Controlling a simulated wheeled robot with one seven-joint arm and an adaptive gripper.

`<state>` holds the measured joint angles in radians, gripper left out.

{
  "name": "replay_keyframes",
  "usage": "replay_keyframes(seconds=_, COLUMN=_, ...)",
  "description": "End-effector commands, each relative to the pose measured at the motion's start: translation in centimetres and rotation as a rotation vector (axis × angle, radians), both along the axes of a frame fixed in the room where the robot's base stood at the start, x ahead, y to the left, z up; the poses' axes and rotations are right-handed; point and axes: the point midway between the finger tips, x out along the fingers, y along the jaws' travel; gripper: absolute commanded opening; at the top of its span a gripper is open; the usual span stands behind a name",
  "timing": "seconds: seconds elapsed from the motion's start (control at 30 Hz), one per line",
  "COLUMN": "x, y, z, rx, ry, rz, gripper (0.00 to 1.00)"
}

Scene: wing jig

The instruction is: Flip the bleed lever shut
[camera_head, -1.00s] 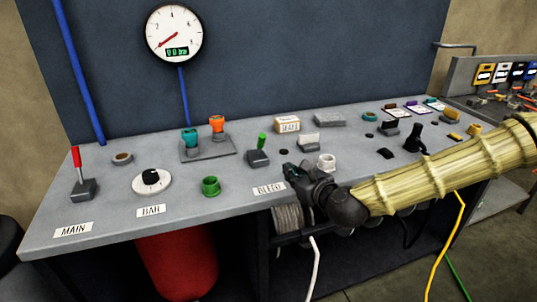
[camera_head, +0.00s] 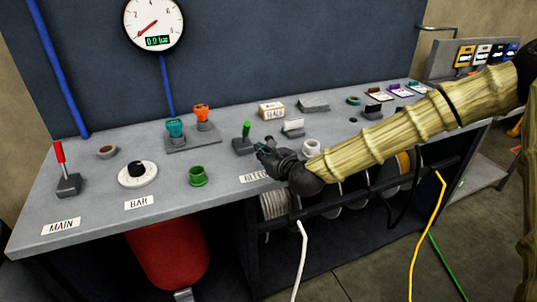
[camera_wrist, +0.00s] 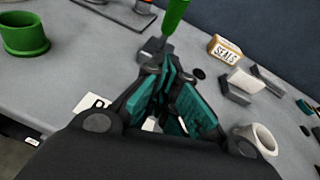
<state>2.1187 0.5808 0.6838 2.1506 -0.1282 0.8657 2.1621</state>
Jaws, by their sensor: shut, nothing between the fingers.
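The bleed lever has a green handle (camera_head: 246,130) standing up from a dark grey base (camera_head: 243,146) on the bench, behind the partly covered BLEED label (camera_head: 254,176). In the wrist view the green handle (camera_wrist: 175,14) rises just beyond the fingertips and its base (camera_wrist: 152,50) shows behind them. My gripper (camera_head: 262,149) is shut and empty, just right of and in front of the lever base. In the wrist view its teal-padded fingers (camera_wrist: 168,72) point at the lever. I cannot tell whether they touch it.
A green ring (camera_head: 197,176) stands left of the lever and a white ring (camera_head: 311,147) to the right. A SEALS box (camera_head: 271,110) and grey blocks sit behind. The red MAIN lever (camera_head: 60,154), BAR dial (camera_head: 137,173) and gauge (camera_head: 154,23) are farther left. A white cable hangs below the front edge.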

Motion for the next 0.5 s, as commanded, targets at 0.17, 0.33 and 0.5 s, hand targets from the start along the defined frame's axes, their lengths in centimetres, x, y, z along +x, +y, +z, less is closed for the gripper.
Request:
replay_keyframes(seconds=0.17, x=2.0, y=1.1, z=0.5, rx=-0.002, ry=-0.002, rz=0.001, gripper=0.0)
replay_keyframes(seconds=0.33, x=3.3, y=1.8, z=1.2, rx=-0.001, ry=0.0, rz=0.0, gripper=0.0)
replay_keyframes(seconds=0.5, x=4.0, y=2.2, z=1.6, rx=0.0, ry=-0.001, rz=0.0, gripper=0.0)
